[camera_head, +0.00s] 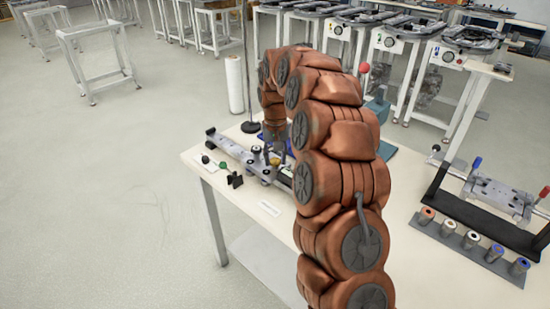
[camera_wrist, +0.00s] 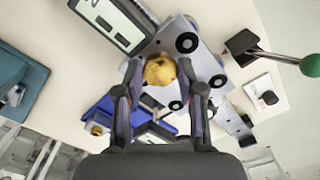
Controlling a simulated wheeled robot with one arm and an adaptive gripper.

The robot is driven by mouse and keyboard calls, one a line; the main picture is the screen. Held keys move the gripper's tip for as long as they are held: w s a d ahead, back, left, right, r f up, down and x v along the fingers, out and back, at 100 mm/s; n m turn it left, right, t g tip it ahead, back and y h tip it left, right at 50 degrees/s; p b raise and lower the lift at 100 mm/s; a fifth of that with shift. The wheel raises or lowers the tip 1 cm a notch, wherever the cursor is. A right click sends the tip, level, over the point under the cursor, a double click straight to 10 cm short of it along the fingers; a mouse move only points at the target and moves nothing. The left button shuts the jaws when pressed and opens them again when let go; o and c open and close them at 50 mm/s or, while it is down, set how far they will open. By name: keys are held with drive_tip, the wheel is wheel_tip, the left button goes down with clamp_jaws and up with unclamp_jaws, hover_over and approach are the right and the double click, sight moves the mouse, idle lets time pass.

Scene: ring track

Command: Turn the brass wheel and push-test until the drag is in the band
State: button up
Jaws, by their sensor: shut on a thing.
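The brass wheel (camera_wrist: 160,71) shows as a round yellow knob between the two fingers of my gripper (camera_wrist: 160,78) in the wrist view. The fingers are shut on it from both sides. It sits at a grey plate with dark round rollers (camera_wrist: 187,43), the carriage. In the head view my gripper (camera_head: 278,148) points down over the carriage on the metal rail (camera_head: 230,147); the wheel is too small there to make out surely. A dark-framed display (camera_wrist: 108,22) lies close by in the wrist view; its reading is not legible.
A green ball on a dark stand (camera_wrist: 310,65) is at the wrist view's right. At the head view's right are a black tray (camera_head: 480,222) and a rack of colour-topped rollers (camera_head: 470,240).

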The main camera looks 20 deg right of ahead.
sight(275, 161)
drive_tip(key=o, duration=1.1)
drive_tip(key=shift+o, duration=0.2)
wheel_tip(275, 161, up, 12)
idle(0.3)
